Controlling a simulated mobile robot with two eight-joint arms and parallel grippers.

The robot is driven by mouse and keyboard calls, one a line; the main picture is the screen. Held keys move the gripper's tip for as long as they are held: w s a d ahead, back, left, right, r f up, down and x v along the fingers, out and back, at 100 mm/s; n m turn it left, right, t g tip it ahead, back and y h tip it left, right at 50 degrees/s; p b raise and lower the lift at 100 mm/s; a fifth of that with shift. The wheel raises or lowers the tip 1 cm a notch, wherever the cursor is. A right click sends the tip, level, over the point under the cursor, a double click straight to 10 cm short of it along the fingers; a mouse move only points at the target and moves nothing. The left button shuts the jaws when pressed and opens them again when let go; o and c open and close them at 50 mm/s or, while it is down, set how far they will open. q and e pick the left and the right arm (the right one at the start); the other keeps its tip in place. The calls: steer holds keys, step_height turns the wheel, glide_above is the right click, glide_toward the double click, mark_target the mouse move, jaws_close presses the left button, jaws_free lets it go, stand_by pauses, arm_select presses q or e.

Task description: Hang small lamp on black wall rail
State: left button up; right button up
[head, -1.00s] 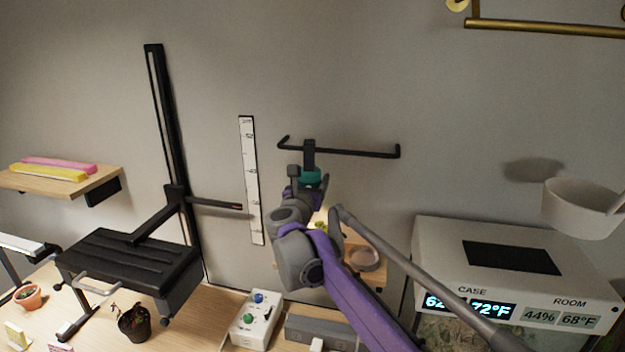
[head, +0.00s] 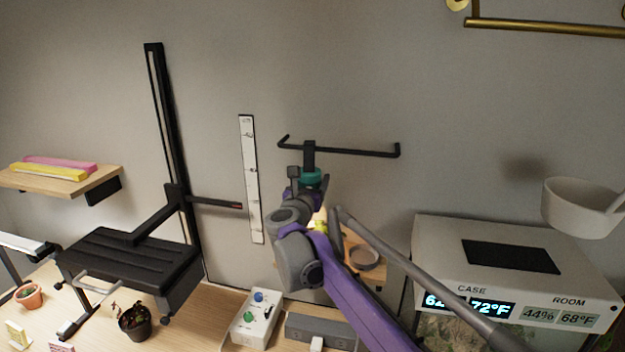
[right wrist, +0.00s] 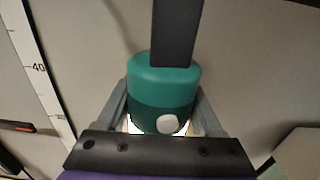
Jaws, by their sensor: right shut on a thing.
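The small lamp has a teal body (head: 311,177) with a dark flat hook (head: 309,154) rising from its top. The black wall rail (head: 360,153) is a thin bar on the wall with upturned ends. In the head view the hook's top overlaps the rail near its left end and stands slightly above it. I cannot tell whether it rests on the rail or is in front of it. My right gripper (right wrist: 160,112) is shut around the teal body, one finger on each side. The lamp hangs upright and glows below. The hook's upper end is cut off in the wrist view.
A white ruler strip (head: 251,180) and a black stand (head: 168,130) are left of the rail. A small wooden shelf with a round dish (head: 364,257) is below. A white case (head: 515,270) and a white pot (head: 580,208) are at right. The wall above the rail is clear.

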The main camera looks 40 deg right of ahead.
steer(key=shift+f, duration=0.1)
steer(key=o, duration=1.6)
steer(key=shift+a, duration=0.1)
